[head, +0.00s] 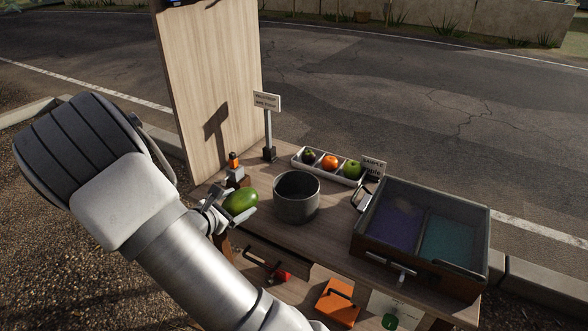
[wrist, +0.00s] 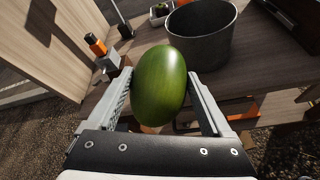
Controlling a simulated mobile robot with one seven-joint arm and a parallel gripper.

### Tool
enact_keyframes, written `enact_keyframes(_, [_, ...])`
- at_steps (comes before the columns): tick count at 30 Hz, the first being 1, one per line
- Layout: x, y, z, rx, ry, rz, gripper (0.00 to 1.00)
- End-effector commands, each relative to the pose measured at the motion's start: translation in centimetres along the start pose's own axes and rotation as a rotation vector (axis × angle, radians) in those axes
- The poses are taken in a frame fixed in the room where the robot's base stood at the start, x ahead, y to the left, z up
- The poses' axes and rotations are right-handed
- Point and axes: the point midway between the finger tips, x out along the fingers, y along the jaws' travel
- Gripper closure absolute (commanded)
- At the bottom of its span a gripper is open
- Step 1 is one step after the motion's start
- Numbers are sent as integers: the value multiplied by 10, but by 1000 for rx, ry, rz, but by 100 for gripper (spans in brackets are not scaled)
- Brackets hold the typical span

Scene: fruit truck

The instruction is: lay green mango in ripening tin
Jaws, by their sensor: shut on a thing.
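The green mango (head: 241,202) is held between the fingers of my gripper (head: 226,212), left of the ripening tin. In the wrist view the mango (wrist: 159,87) fills the space between the two fingers of my gripper (wrist: 160,105). The ripening tin (head: 296,203) is a round grey metal pot, open at the top, standing on the wooden counter. It also shows in the wrist view (wrist: 203,38), beyond the mango and to its right. The mango is apart from the tin. The tin's floor is not clearly visible.
A divided white sample tray (head: 346,178) with several fruits stands behind the tin. A glass-topped case (head: 425,225) with purple and teal compartments is at right. A small orange-topped bottle (head: 233,160) and a signpost (head: 268,130) stand behind the mango. A tall wooden panel (head: 212,85) rises at back left.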

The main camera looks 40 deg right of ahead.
Motion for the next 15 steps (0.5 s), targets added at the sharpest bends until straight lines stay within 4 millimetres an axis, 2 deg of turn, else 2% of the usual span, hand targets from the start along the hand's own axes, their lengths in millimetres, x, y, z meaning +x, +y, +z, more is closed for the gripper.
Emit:
enact_keyframes(1, [25,-5,18,24,-17,-28,48])
enact_keyframes(6, [78,-18,81,50,-56,-91,48])
enact_keyframes(10, [101,-29,117,60,-81,-121,48])
enact_keyframes(15, [114,-38,140,61,-95,-139,48])
